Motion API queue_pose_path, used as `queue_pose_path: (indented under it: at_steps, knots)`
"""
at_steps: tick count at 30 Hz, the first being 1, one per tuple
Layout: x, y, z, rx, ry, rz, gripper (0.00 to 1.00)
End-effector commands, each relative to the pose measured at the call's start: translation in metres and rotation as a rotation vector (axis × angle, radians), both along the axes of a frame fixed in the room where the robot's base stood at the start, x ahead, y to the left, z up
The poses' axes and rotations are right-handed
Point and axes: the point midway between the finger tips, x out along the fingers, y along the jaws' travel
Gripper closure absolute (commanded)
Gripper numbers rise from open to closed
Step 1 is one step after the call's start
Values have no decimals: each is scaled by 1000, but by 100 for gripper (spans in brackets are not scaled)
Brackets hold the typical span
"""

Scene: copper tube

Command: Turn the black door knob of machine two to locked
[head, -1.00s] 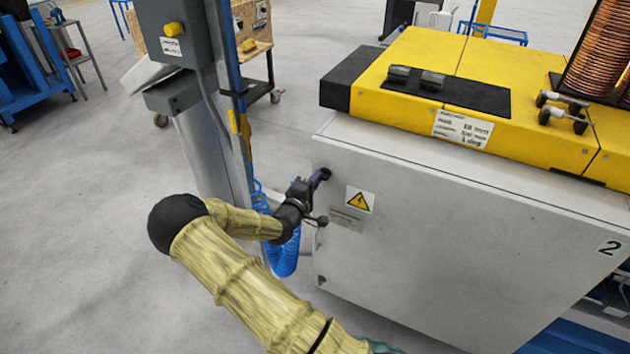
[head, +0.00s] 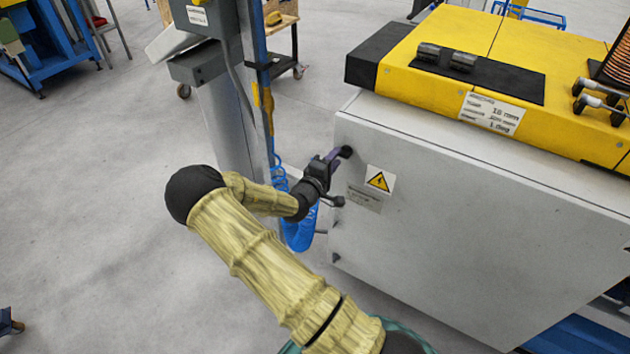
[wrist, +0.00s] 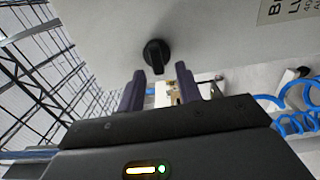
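The black door knob (wrist: 156,56) sits on the pale grey door of machine two. In the wrist view its grip bar points nearly straight toward my gripper. In the head view the knob (head: 346,152) shows near the door's upper left corner, close to my fingertips. My gripper (wrist: 163,88) is open, its two purple fingers apart on either side of the knob's line. The fingertips lie short of the knob or just at its near end; contact cannot be told. My gripper also shows in the head view (head: 333,160), left of the door.
A yellow warning label (head: 380,181) is right of the knob. A second dark knob or latch (head: 337,201) sits lower on the door. A blue coiled hose (head: 300,215) hangs by the grey post (head: 228,100). Open floor lies left.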

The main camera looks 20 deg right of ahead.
Motion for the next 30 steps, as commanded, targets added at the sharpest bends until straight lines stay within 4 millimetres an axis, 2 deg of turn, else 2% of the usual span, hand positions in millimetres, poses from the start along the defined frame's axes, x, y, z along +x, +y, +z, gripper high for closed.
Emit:
queue_pose_path:
  at_steps: [21, 25, 30]
  knots:
    - [-84, 111, -1, 1, 2, 8, 65]
    - [-95, 125, -1, 0, 1, 7, 65]
    - [-100, 130, 0, -1, 1, 5, 65]
